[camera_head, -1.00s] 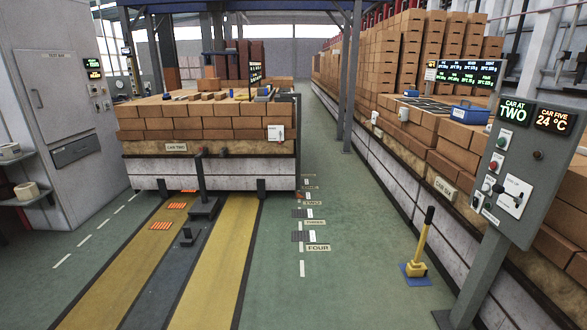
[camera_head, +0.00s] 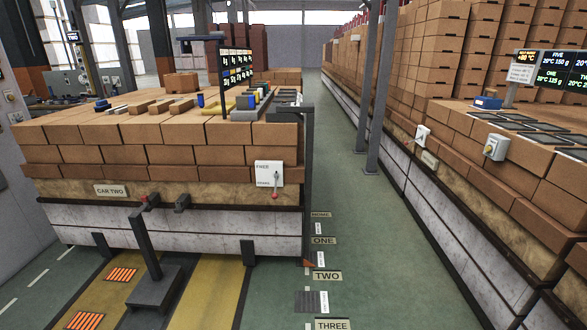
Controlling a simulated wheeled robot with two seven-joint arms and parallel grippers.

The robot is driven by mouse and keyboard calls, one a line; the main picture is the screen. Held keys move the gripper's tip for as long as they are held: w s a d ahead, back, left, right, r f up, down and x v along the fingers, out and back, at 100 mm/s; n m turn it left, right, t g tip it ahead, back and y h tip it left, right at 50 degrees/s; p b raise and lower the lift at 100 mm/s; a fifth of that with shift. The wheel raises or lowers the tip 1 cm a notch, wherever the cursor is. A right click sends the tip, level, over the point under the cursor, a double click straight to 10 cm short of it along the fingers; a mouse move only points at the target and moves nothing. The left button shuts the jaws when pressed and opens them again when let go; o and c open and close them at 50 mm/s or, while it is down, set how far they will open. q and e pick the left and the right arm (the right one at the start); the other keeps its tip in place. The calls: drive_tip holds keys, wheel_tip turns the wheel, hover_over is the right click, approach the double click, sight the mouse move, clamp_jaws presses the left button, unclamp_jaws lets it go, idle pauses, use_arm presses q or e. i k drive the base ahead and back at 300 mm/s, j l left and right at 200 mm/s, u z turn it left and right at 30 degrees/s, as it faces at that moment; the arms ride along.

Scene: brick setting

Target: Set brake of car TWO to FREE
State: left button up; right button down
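Car TWO (camera_head: 75,222) stands ahead on the left, a pale-sided car stacked with brown bricks. Its name plate (camera_head: 110,190) reads CAR TWO. A white brake plate (camera_head: 263,172) is on the car's front face, near its right corner. The plate reads FREE at the top and what looks like BRAKE lower down. The brake lever (camera_head: 276,187) on it points down, its red knob (camera_head: 275,196) at the plate's lower edge. Neither of my grippers is in view.
A dark post on a block (camera_head: 153,288) stands on the track before the car. Floor plates, including TWO (camera_head: 327,276), line the green floor (camera_head: 385,260) to the right, which is clear. A brick-stacked row with switch boxes (camera_head: 496,147) runs along the right.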

sight(274, 196)
drive_tip(key=i+l+u, duration=0.1)
drive_tip(key=i+u, duration=0.2)
drive_tip(key=i, duration=0.35)
drive_tip(key=i+l+u, duration=0.25)
drive_tip(key=i, duration=0.4)
drive_tip(key=i+l+u, duration=0.3)
drive_tip(key=i+l, duration=0.15)
drive_tip(key=i, duration=0.2)
drive_tip(key=i+l+u, duration=0.25)
drive_tip(key=i+l, duration=0.25)
drive_tip(key=i, duration=0.05)
